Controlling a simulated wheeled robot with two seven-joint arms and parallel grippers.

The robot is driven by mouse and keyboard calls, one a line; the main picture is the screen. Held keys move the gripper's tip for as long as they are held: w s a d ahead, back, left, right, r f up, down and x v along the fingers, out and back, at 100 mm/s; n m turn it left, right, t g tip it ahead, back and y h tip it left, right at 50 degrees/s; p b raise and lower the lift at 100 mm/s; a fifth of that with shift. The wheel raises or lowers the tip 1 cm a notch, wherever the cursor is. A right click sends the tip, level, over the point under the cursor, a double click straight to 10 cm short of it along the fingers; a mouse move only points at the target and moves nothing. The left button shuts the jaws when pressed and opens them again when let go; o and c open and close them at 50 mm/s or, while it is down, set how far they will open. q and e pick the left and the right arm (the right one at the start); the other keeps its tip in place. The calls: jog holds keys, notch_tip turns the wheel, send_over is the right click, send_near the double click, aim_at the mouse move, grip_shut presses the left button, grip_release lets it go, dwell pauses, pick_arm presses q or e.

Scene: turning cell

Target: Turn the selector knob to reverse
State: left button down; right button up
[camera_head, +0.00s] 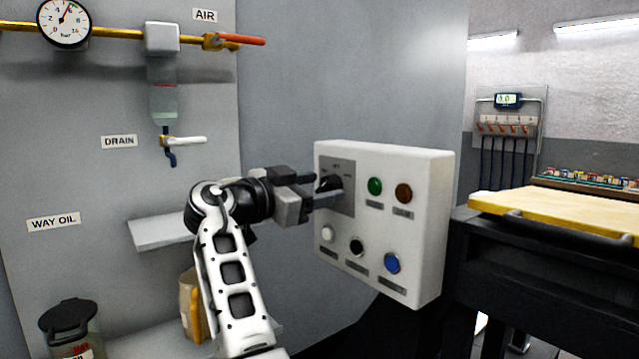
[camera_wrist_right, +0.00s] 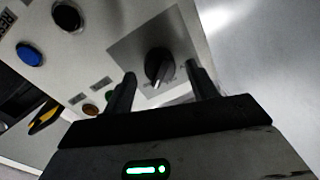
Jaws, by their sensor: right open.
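The selector knob (camera_head: 328,184) is black and sits on a grey plate at the upper left of the white control box (camera_head: 430,200). In the right wrist view the knob (camera_wrist_right: 158,65) shows between the two fingers, with a light pointer mark on it. My right gripper (camera_head: 318,190) is at the plate, its fingers open on either side of the knob; in the right wrist view the gripper (camera_wrist_right: 160,90) shows gaps between fingers and knob. The plate's position labels are too small to read and partly hidden. My left gripper is not in view.
Green (camera_head: 375,186), brown-red (camera_head: 404,193), white (camera_head: 327,233), black (camera_head: 357,246) and blue (camera_head: 392,263) buttons sit close to the knob on the same box. A wooden-topped bench (camera_head: 560,208) stands right.

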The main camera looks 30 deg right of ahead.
jog(key=shift+d, duration=0.5)
jog(key=shift+c, duration=0.4)
jog(key=c, duration=0.9)
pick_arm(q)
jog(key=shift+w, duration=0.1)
